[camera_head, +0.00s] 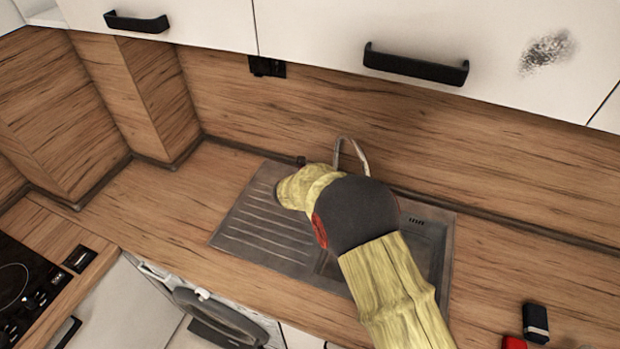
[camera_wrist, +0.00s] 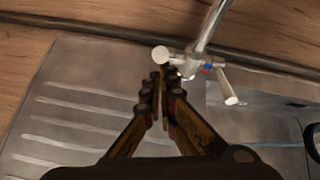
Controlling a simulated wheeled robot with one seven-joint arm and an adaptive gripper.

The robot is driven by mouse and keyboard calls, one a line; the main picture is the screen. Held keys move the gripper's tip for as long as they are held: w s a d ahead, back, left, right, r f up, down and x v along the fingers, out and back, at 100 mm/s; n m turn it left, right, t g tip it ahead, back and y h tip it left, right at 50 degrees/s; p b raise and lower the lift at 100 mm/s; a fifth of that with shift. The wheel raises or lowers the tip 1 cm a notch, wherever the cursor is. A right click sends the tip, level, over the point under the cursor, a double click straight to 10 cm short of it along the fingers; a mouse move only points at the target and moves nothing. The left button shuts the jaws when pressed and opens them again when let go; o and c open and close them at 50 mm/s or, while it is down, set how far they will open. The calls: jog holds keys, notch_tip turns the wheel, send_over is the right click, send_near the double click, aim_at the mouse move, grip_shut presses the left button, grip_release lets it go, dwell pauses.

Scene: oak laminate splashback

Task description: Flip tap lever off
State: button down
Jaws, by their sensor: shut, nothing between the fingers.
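The chrome tap (camera_wrist: 206,36) stands at the back of the steel sink unit (camera_wrist: 62,108). In the wrist view its tube rises to the top edge. A round-ended metal piece (camera_wrist: 161,55) sticks out on its left. A short rod (camera_wrist: 228,88) points down to the right, beside a red and blue mark. I cannot tell for certain which piece is the lever. My gripper (camera_wrist: 165,80) is shut and empty, its tips just below the round-ended piece; contact is unclear. In the head view the tap's curved spout (camera_head: 350,143) shows above my arm, which hides the tap's lower part.
The ribbed drainboard (camera_head: 262,228) lies left of the basin. The wooden splashback (camera_head: 450,150) is close behind the tap. White cupboards with black handles (camera_head: 415,65) hang above. A dark small container (camera_head: 535,322) stands at right. Counter left of the sink is clear.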

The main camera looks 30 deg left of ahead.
jog(key=shift+w+a+r+p, duration=0.1)
jog(key=shift+w+r+p, duration=0.4)
jog(key=shift+w+r, duration=0.3)
jog(key=shift+r, duration=0.2)
